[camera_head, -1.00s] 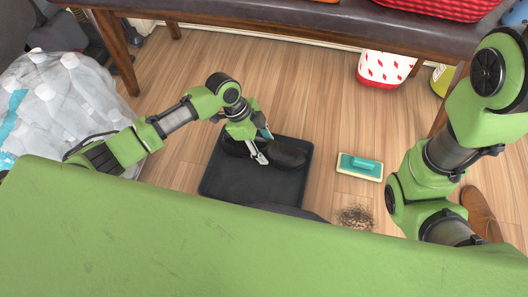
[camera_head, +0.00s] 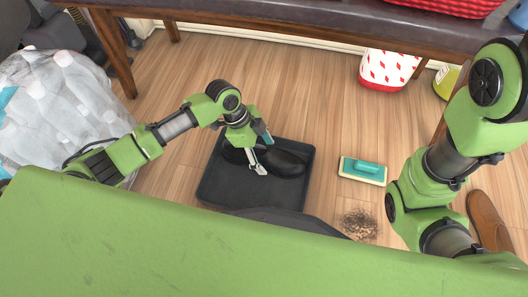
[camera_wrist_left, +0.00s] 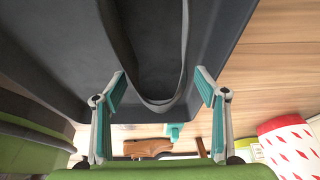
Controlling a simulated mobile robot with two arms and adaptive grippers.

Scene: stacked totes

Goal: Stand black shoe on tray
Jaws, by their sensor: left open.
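The black shoe (camera_head: 285,164) is on the dark tray (camera_head: 212,193), toward its far side; part of it is behind my left gripper (camera_head: 262,153). The shoe appears to lie across the tray. My left gripper is open, pointing down with its fingers at the shoe. In the left wrist view, the gripper's teal-padded fingers (camera_wrist_left: 161,86) stand apart on either side of a rounded dark end of the shoe (camera_wrist_left: 158,62), with no clear contact. The tray's grey wall (camera_wrist_left: 222,40) shows there too. My right arm shows at the right of the head view, but its gripper does not.
A teal brush (camera_head: 362,170) lies right of the tray, with a patch of dirt (camera_head: 359,224) nearer. A brown shoe (camera_head: 487,220) is at the right. A bench (camera_head: 260,22) spans the back, and a white bag (camera_head: 60,110) fills the left. Floor behind the tray is clear.

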